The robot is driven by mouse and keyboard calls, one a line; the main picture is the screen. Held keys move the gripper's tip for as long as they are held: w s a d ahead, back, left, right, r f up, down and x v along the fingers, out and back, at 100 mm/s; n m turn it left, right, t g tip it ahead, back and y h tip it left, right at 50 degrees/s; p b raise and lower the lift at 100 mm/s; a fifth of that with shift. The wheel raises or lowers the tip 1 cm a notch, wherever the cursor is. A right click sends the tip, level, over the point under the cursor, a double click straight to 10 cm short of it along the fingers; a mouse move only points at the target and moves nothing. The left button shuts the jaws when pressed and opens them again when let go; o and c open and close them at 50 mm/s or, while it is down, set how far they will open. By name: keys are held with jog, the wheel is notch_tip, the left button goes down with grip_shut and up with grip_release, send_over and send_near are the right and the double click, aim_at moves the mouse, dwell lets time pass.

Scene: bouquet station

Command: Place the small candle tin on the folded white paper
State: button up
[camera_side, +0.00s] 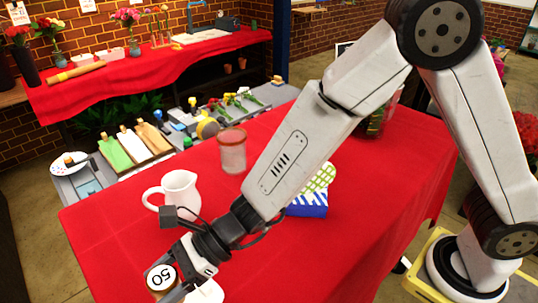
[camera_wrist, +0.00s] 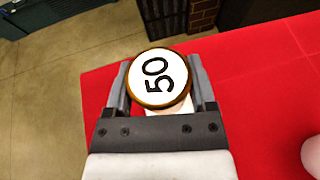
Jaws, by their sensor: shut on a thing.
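The small candle tin (camera_side: 161,279) is round, with a white top marked "50" and a brown-gold rim. In the wrist view the tin (camera_wrist: 160,78) sits between the two fingers of my gripper (camera_wrist: 162,84), which is shut on it. In the side view my gripper (camera_side: 172,284) is at the bottom edge, low over the near end of the red table. A white flat piece (camera_side: 206,292), seemingly the folded white paper, shows just right of the gripper, partly cut off by the frame. Whether the tin touches it is hidden.
A white pitcher (camera_side: 180,190) stands close behind my gripper. A pinkish glass jar (camera_side: 232,151) and a blue-white and green patterned cloth (camera_side: 311,198) are farther back. The red table (camera_side: 110,225) is bare left of the pitcher; its edge is near the gripper.

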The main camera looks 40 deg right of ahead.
jog(key=shift+f, duration=1.6)
jog(key=shift+f, duration=0.1)
jog(key=shift+f, duration=1.7)
jog(key=o, duration=1.3)
jog(key=shift+f, duration=0.1)
jog(key=v, duration=1.2)
